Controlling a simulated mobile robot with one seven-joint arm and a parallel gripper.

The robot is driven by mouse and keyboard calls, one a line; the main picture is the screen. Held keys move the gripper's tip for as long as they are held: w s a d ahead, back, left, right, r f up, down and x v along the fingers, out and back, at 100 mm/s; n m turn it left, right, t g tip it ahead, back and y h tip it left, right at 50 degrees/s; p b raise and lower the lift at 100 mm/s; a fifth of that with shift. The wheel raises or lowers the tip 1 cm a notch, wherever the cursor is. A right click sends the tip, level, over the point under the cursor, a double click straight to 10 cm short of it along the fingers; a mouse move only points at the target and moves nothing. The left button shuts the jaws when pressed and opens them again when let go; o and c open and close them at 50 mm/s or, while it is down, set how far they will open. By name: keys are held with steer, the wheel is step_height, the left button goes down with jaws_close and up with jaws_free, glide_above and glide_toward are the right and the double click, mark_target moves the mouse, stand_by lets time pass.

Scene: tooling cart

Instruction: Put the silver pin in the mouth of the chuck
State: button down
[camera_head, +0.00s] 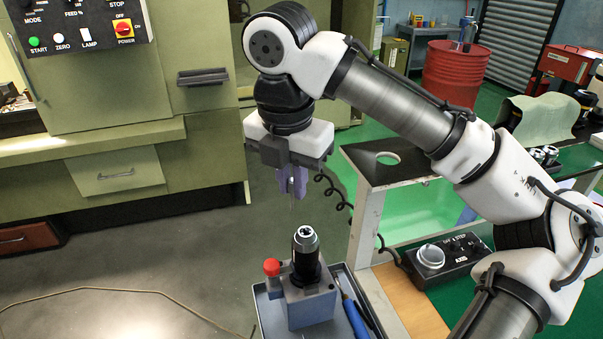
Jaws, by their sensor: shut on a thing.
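The chuck (305,240) stands upright, a silver nose on a dark body, in a grey-blue block on the cart tray. Its mouth faces up. My gripper (292,190) points down above the chuck and slightly left of it in the picture. Its purple fingers are shut on the silver pin (291,206), a thin, faint line hanging roughly upright below the fingertips. The pin's upper part is hidden by the fingers. Its lower end appears above the chuck's mouth, apart from it.
A red-capped item (271,267) stands left of the chuck's block (309,305). A blue-handled tool (354,316) lies right of it in the tray (263,310). A control box (447,258) and a frame with a dark top (385,165) stand to the right.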

steer(key=shift+d+f+b, duration=0.35)
steer(key=shift+f+b, duration=0.35)
steer(key=shift+b, duration=0.1)
steer(key=shift+d+f+b, duration=0.3)
steer(key=shift+f+b, duration=0.45)
steer(key=shift+b, duration=0.05)
steer(key=shift+d+f+b, duration=0.35)
steer(key=shift+f+b, duration=0.35)
steer(key=shift+b, duration=0.1)
steer(key=shift+f+b, duration=0.55)
steer(key=shift+f, duration=0.7)
steer(key=c, duration=1.3)
jaws_free()
steer(key=shift+c, duration=0.2)
